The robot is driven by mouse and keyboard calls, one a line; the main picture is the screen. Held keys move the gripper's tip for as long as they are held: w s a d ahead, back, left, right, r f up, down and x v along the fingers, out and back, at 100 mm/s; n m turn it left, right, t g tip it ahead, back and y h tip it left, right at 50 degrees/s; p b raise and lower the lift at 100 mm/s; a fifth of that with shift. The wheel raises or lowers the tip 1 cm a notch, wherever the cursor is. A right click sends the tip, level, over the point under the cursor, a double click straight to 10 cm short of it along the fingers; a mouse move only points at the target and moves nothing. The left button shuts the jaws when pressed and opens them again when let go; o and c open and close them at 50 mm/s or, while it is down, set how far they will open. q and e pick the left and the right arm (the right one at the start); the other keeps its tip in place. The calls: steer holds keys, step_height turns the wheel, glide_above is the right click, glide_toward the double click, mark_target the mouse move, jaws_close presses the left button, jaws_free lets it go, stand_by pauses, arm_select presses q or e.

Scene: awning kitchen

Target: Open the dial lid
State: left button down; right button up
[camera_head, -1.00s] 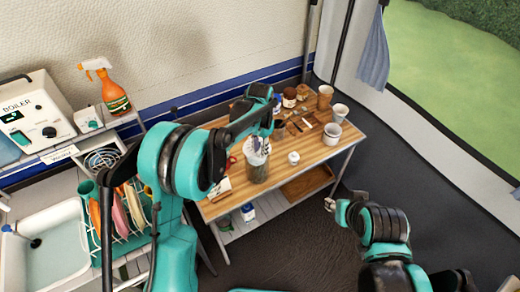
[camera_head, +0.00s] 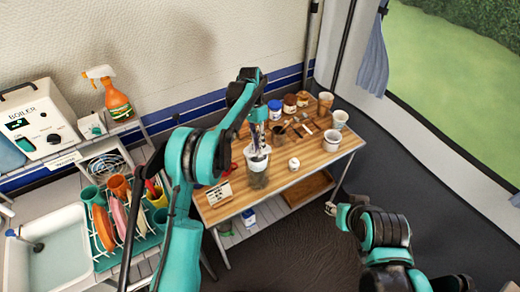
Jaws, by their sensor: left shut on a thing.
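A tall glass jar (camera_head: 257,179) with a pale top stands upright on the wooden table. The dial lid (camera_head: 258,158) appears to be its pale top, but its dial is too small and covered to make out. My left gripper (camera_head: 257,149) points down over the jar and is shut on the lid at its top. The fingers hide much of the lid, and I cannot tell whether it is seated or raised. My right gripper (camera_head: 331,208) is off the table's front right side, away from the jar; its jaws are too small to read.
The wooden table (camera_head: 318,157) holds a small white pot (camera_head: 294,164) right of the jar, a small sign (camera_head: 219,193) to its left, and several cups and jars behind. A sink (camera_head: 55,250) and dish rack (camera_head: 130,240) stand left. Dark floor is clear in front.

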arm_select(q)
steer(key=shift+w+a+r+g, duration=0.2)
steer(key=shift+w+r+g, duration=0.25)
steer(key=shift+g, duration=0.15)
steer(key=c, duration=1.8)
jaws_free()
steer(key=shift+o, duration=0.2)
steer(key=v, duration=0.7)
steer(key=shift+a, duration=0.2)
steer(key=shift+w+r, duration=0.1)
steer(key=shift+r, duration=0.05)
